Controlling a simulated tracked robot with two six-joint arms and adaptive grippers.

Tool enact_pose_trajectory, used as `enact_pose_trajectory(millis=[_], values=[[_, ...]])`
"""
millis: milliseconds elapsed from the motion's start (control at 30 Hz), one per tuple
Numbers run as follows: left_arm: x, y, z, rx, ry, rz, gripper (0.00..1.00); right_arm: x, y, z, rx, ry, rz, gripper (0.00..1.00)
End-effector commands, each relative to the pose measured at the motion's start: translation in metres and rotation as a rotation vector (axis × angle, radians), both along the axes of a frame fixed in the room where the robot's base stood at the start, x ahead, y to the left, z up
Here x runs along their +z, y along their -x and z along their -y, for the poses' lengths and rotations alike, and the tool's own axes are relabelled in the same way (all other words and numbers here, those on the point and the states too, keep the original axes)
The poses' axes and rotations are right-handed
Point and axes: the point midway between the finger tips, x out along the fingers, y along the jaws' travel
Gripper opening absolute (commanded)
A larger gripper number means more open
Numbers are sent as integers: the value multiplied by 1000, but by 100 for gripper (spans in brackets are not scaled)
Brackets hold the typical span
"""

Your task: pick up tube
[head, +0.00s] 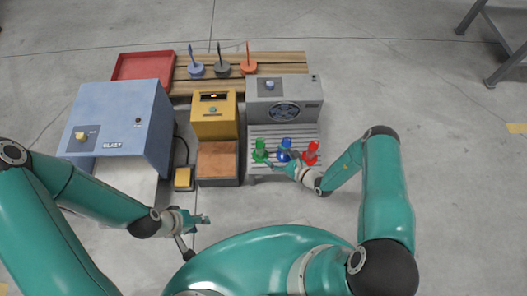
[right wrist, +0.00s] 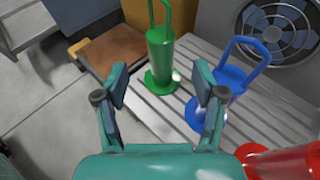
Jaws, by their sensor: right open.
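Three tube-like pieces stand on a grey slatted rack (head: 265,131): green (head: 260,150), blue (head: 284,149) and red (head: 311,152). Each has a round base flange; a loop handle shows on the green and blue ones. In the right wrist view the green piece (right wrist: 160,52) stands upright beyond the gap between my fingers, the blue piece (right wrist: 227,82) is partly behind the right-hand finger, and the red piece (right wrist: 283,160) is cut off. My right gripper (right wrist: 164,86) is open and empty, close in front of the green piece. My left gripper (head: 203,219) is away from the rack; its jaws are unclear.
A grey fan box (head: 306,88) stands behind the rack. Left of it are a yellow unit (head: 213,128) with a brown-topped block (head: 217,161), and a blue cabinet (head: 116,115). A red tray (head: 146,66) and three coloured pieces on a wooden pallet (head: 283,61) lie behind.

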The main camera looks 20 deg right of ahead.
Motion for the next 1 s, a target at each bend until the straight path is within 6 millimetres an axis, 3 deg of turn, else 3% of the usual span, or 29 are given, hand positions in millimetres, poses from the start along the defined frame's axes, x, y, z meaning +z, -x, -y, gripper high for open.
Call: enact_pose_trajectory(millis=[100, 367, 700, 1000], values=[[-7, 0, 0, 0, 0, 0, 40, -7, -16, -10, 4, 1, 2, 70], [-10, 0, 0, 0, 0, 0, 40, -11, -31, -17, 2, 0, 1, 70], [-26, 0, 0, 0, 0, 0, 40, -24, -66, -37, 2, 1, 2, 70], [-26, 0, 0, 0, 0, 0, 40, -24, -70, -39, 0, 0, -1, 70]])
